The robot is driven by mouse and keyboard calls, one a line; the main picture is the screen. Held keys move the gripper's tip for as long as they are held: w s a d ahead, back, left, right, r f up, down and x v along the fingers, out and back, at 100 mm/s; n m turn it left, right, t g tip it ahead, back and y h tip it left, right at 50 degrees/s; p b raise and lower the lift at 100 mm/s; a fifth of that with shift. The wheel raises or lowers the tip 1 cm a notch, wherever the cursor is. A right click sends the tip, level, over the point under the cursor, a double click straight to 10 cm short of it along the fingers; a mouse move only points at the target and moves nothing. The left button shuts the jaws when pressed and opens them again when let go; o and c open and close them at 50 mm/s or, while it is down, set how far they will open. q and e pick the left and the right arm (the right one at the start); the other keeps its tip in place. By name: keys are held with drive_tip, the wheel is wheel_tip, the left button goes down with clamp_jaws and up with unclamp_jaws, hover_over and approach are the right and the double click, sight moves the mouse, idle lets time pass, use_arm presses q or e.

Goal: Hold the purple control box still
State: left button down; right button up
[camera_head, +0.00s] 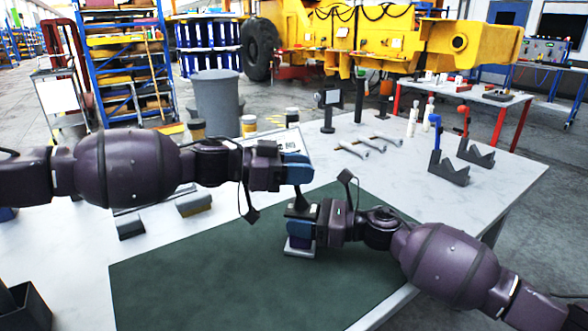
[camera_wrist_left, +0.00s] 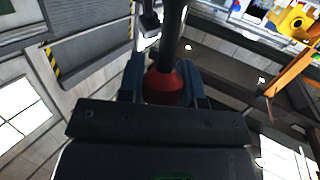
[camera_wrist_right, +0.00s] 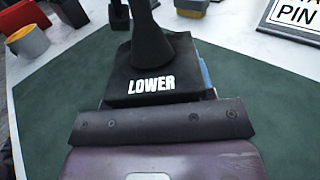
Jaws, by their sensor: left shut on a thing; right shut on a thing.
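The purple control box (camera_head: 301,242) stands on a light grey base on the green mat, mostly hidden by my right gripper. Its black top, marked LOWER, shows in the right wrist view (camera_wrist_right: 140,82), with a black lever (camera_wrist_right: 148,35) rising from it. My right gripper (camera_head: 300,226) is shut on the box from the right. My left gripper (camera_head: 298,172) is above the box, shut on the top of the lever. In the left wrist view a red knob (camera_wrist_left: 165,87) on the black stalk sits between the blue fingers.
The green mat (camera_head: 200,270) is bare left of the box. Several wrenches (camera_head: 361,149) and V-blocks (camera_head: 450,172) lie to the right. A dark open bin (camera_head: 25,305) stands front left.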

use_arm(q)
drive_tip(key=shift+s+d, duration=0.2)
drive_tip(key=shift+d, duration=0.45)
drive_tip(key=shift+s+d, duration=0.2)
drive_tip(key=shift+d, duration=0.4)
use_arm(e)
drive_tip(key=shift+s+a+r, duration=0.15)
drive_tip(key=shift+a, duration=0.1)
use_arm(q)
drive_tip(key=shift+d+f+y, duration=0.25)
drive_tip(key=shift+d+y, duration=0.15)
drive_tip(key=shift+y, duration=0.3)
drive_tip(key=shift+s+d+f, duration=0.15)
drive_tip(key=shift+d+f, duration=0.2)
drive_tip(key=shift+d, duration=0.05)
drive_tip(key=shift+f, duration=0.2)
use_arm(e)
drive_tip(key=shift+a, duration=0.1)
use_arm(q)
drive_tip(key=c, duration=1.1)
unclamp_jaws()
drive_tip(key=shift+o, duration=1.3)
drive_tip(key=shift+a+r, duration=0.1)
drive_tip(key=shift+a, duration=0.05)
drive_tip(key=shift+r, duration=0.25)
